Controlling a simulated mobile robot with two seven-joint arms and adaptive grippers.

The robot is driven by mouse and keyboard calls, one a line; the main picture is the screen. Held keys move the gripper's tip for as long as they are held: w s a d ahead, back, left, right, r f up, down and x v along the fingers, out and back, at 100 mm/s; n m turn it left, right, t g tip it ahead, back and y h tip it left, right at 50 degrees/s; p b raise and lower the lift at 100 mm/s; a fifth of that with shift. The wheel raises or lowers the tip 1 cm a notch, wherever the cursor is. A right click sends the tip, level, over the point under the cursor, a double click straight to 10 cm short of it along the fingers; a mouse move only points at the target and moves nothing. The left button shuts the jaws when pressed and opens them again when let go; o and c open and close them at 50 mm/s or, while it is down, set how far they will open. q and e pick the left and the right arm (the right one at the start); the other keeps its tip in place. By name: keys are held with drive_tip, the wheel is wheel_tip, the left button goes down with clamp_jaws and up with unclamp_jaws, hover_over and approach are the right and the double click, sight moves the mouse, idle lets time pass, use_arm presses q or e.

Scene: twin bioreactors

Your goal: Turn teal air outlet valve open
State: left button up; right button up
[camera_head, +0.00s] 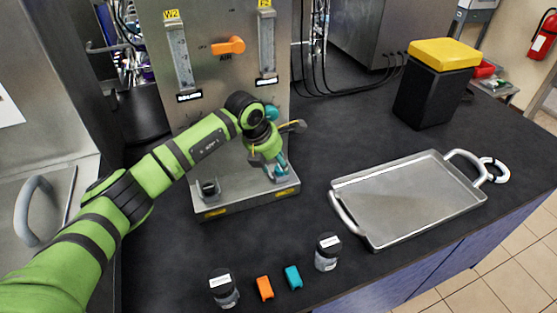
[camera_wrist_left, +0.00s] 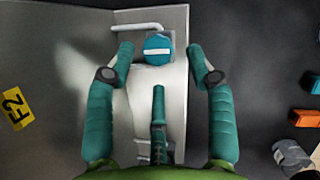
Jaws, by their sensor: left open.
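My left gripper (camera_head: 279,170) points down in front of the right half of the steel panel, over the stand's base. In the wrist view it (camera_wrist_left: 158,65) is open, with one finger on each side and nothing clamped. A teal part (camera_head: 271,113) also shows beside my wrist in the head view, partly hidden. A round teal cap (camera_wrist_left: 158,49) sits beyond the lever, near the fingertips. My right gripper is not in view.
The panel carries an orange AIR valve (camera_head: 229,45) and two flow meters. Two jars, an orange block (camera_head: 264,288) and a teal block (camera_head: 293,277) stand in front. A metal tray (camera_head: 410,197) and black bin (camera_head: 432,95) are right.

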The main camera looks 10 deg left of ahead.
sight(280, 170)
use_arm(q)
drive_tip(key=shift+x, duration=1.05)
drive_tip(key=shift+w+f, duration=0.2)
drive_tip(key=shift+f, duration=0.05)
clamp_jaws()
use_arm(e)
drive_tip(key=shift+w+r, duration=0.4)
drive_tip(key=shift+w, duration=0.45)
